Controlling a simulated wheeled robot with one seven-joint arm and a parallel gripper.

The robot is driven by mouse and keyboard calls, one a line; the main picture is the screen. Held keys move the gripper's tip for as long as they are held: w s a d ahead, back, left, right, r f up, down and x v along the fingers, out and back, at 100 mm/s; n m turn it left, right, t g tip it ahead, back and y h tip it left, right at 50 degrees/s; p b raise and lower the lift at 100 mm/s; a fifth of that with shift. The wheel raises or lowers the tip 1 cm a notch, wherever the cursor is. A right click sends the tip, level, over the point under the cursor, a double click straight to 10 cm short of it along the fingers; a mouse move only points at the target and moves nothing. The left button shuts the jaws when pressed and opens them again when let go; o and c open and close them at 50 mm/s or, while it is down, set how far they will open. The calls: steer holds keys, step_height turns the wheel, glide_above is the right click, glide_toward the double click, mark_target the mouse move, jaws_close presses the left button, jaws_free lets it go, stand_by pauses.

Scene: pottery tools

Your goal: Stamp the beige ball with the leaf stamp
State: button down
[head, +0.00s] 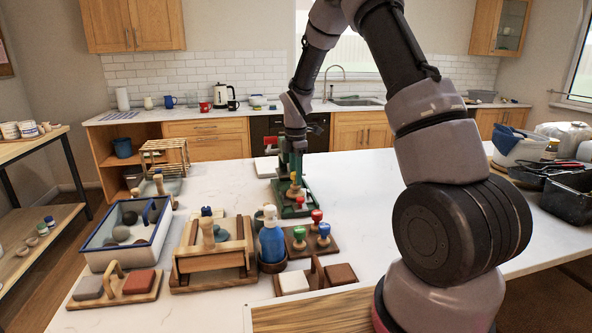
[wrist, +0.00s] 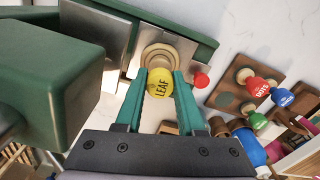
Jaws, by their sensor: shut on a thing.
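My gripper (wrist: 160,82) is shut on the yellow-topped leaf stamp (wrist: 160,84), marked LEAF, with a teal finger on each side. The stamp's wooden lower part is over a metal plate on a green device (wrist: 185,35). A pale round edge shows around the stamp's foot; I cannot tell whether that is the beige ball or whether they touch. In the head view, my gripper (head: 293,158) is over the green device (head: 308,208) near the middle of the table. I cannot clearly identify the beige ball in either view.
A wooden stamp stand (head: 305,249) holds red, green and blue-topped stamps in front of the device. A blue bottle (head: 271,243), a wooden rack (head: 182,264) and a blue-rimmed tray (head: 98,262) of rounded lumps stand left. The table right of the device is clear.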

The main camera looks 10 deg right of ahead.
steer(key=shift+f, duration=0.7)
stand_by(1.1)
steer(key=shift+r, duration=3.05)
steer(key=shift+s, duration=0.1)
steer(key=shift+s+d, duration=0.25)
steer(key=shift+s, duration=0.35)
